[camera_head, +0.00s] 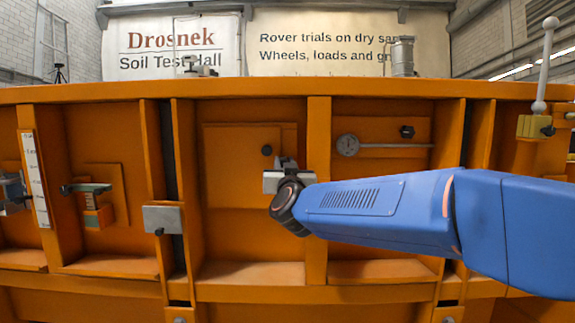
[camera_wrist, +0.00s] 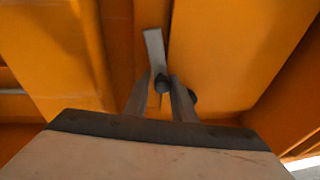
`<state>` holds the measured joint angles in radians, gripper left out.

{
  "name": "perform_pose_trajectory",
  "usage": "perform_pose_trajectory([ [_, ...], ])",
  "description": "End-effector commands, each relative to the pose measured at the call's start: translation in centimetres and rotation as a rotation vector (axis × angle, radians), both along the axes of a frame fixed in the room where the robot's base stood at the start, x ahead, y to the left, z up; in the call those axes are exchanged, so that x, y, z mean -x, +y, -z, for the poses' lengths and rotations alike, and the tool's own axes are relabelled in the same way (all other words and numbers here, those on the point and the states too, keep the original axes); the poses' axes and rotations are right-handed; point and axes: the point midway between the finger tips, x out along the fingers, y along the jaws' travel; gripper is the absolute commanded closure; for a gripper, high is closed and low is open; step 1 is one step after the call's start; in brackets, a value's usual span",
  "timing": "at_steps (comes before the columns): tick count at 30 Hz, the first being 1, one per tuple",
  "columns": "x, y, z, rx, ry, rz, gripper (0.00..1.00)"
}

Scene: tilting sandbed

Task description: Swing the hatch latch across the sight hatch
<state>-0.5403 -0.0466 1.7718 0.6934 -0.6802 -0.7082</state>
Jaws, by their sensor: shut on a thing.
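The sight hatch (camera_head: 232,170) is a flat orange panel with a dark knob (camera_head: 267,150) near its upper right corner. The hatch latch (camera_wrist: 153,48) is a grey bar in the wrist view. A dark knob (camera_wrist: 162,84) at its near end sits between the two fingers of my gripper (camera_wrist: 162,90), which is shut on it. The bar's free end points up in that view.
An orange upright rib (camera_head: 318,140) stands right of the hatch. Past it are a round gauge-like disc with a rod (camera_head: 348,145) and a dark knob (camera_head: 407,131). A grey block (camera_head: 163,219) sits on the left rib. A white ball-topped lever (camera_head: 544,65) stands far right.

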Motion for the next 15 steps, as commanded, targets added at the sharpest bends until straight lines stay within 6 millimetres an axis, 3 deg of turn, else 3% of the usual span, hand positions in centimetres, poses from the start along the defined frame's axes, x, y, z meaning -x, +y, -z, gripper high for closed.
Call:
perform_pose_trajectory([
  [6, -0.1, 1.1, 0.3, 0.161, 0.008, 0.025, 1.0],
  [15, -0.1, 1.4, 0.5, 0.218, 0.01, 0.036, 1.0],
])
